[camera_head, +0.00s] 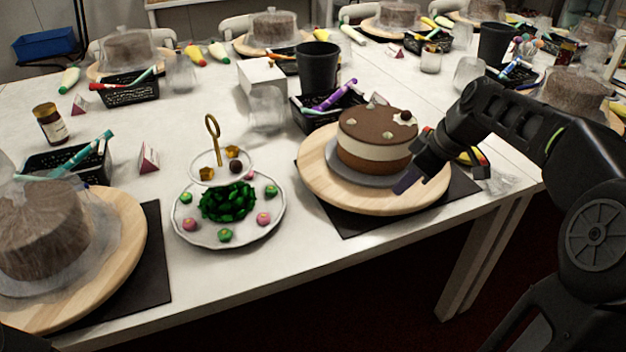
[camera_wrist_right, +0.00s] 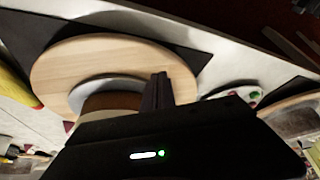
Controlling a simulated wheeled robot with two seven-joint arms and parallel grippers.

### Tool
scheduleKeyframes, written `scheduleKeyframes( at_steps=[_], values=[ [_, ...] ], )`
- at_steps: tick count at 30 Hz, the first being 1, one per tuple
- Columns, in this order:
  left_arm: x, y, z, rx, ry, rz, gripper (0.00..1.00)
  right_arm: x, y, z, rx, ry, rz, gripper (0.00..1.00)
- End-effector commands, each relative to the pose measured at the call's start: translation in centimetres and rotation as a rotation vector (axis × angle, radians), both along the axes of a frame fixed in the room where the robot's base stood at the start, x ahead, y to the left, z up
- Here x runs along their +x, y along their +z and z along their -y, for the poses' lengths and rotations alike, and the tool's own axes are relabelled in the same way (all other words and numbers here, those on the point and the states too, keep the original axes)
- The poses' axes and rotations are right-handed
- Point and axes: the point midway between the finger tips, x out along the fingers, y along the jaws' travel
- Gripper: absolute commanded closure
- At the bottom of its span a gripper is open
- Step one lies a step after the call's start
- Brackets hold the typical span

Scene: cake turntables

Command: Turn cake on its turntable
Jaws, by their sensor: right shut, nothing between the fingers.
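The cake (camera_head: 376,138) has a brown top with small decorations, a cream band and a brown base. It sits on a grey plate on the round wooden turntable (camera_head: 318,178), which stands on a black mat (camera_head: 345,226). My right gripper (camera_head: 404,185) is shut and empty, at the right front side of the cake, over the turntable. In the right wrist view its fingers (camera_wrist_right: 158,92) point across the bare wood of the turntable (camera_wrist_right: 95,62). I cannot tell whether the fingertips touch the wood or plate. My left gripper does not show.
A tiered plate of sweets (camera_head: 230,236) with a gold handle stands left of the turntable. A covered cake (camera_head: 45,230) on another wooden board is at the far left. A black cup (camera_head: 318,68) and a basket of pens (camera_head: 312,112) stand behind. The table's front edge is close.

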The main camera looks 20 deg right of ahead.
Motion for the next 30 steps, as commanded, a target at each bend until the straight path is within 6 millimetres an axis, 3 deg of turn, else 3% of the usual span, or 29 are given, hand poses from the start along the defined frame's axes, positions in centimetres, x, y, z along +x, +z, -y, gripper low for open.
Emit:
scheduleKeyframes(
  at_steps=[3,8,21,30],
  values=[
    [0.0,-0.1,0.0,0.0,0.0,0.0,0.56,1.3,0.0,-2.9,0.0,0.006,0.001,1.0],
    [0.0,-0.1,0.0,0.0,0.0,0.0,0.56,2.3,0.0,-4.9,0.0,0.001,0.0,1.0],
    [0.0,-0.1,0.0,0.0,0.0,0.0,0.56,2.3,0.0,-5.0,0.0,-0.001,0.0,1.0],
    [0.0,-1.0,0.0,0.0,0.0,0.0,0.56,2.3,-1.1,-5.0,0.0,-0.001,0.0,1.0]
  ],
)
